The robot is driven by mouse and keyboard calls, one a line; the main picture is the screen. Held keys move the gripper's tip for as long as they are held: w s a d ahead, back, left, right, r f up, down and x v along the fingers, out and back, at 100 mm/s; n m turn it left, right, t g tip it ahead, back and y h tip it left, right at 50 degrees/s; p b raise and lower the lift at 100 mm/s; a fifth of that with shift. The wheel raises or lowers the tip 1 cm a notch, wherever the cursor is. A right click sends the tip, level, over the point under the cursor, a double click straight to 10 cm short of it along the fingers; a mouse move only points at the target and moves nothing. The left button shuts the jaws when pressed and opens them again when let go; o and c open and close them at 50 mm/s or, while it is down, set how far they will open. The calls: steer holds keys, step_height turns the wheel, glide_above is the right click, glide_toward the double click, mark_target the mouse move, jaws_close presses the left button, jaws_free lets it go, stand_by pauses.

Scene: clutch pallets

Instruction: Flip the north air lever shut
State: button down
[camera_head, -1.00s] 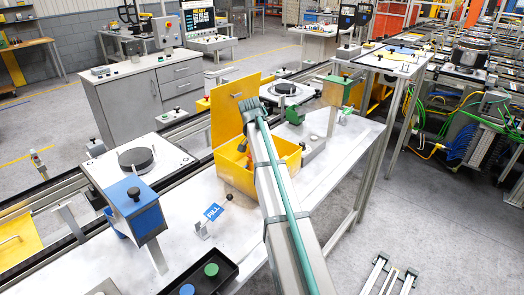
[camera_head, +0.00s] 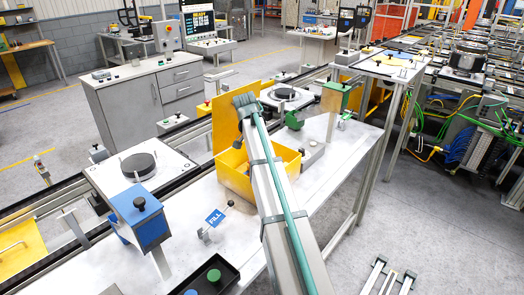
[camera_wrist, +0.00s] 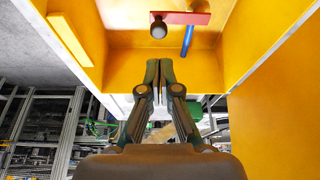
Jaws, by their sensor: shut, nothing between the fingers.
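A yellow box (camera_head: 232,176) with a raised yellow lid (camera_head: 236,108) stands on the white bench. In the wrist view, my gripper (camera_wrist: 159,66) is shut and empty, pointing toward the box's inner wall (camera_wrist: 125,62). Above the fingertips in that picture are a red bar (camera_wrist: 192,18), a dark round knob (camera_wrist: 158,29) and a blue rod (camera_wrist: 187,41). The fingertips appear apart from all three. I cannot tell which part is the north air lever.
A green clamp (camera_head: 294,120) stands behind the box. The bench top (camera_head: 340,160) is fairly clear at the right.

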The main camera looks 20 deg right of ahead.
steer(key=p+v, duration=0.1)
steer(key=v, duration=0.3)
steer(key=shift+w+a+r, duration=0.1)
